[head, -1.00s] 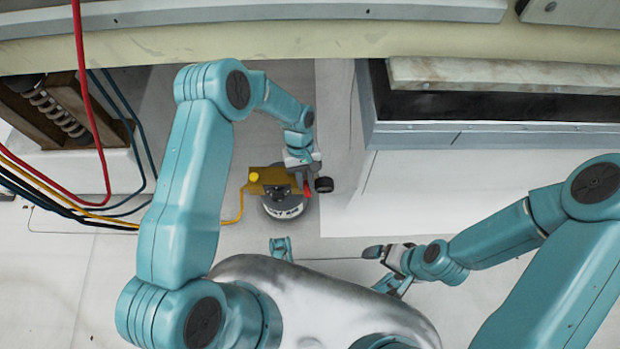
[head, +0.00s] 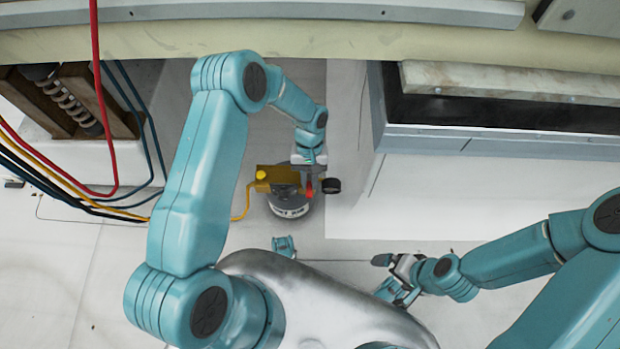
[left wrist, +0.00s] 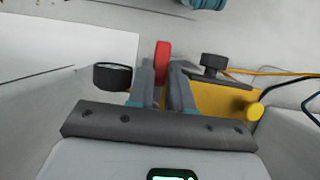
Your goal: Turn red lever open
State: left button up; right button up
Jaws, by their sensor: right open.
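The red lever (head: 310,190) sits on the right side of a yellow valve block (head: 263,181), on top of a round grey canister (head: 291,207) with a lettered band. In the left wrist view, the red lever (left wrist: 162,62) stands upright between the two fingers of my left gripper (left wrist: 162,88). The fingers are close on both sides of it and look shut on it. In the head view my left gripper (head: 309,168) reaches down to the lever from above, and its fingertips are partly hidden. My right gripper (head: 388,262) is open and empty, lower right, away from the valve.
A black knob (head: 331,185) is right of the lever, and a yellow knob (head: 261,174) is on the block. A yellow hose (head: 241,207) runs left. Red, blue and black cables hang at left. A grey housing (head: 500,145) stands at right. The floor around the canister is mostly clear.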

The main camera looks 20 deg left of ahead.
pick_arm(q)
jog(key=o, duration=0.4)
jog(key=shift+c, duration=0.2)
jog(key=p+v, duration=0.2)
jog(key=v, duration=0.5)
jog(key=shift+w+r, duration=0.15)
jog(key=shift+r, duration=0.1)
jog(key=s+d+f+m+t+h, duration=0.1)
jog(key=s+d+f+t, duration=0.15)
jog(key=s, duration=0.65)
jog(key=s+d+f+m+t+h, duration=0.15)
jog(key=s+d, duration=0.25)
jog(key=s, duration=0.4)
notch_tip(320, 180, up, 26)
jog(key=p, duration=2.5)
jog(key=shift+s+r, duration=0.15)
jog(key=shift+s, duration=0.15)
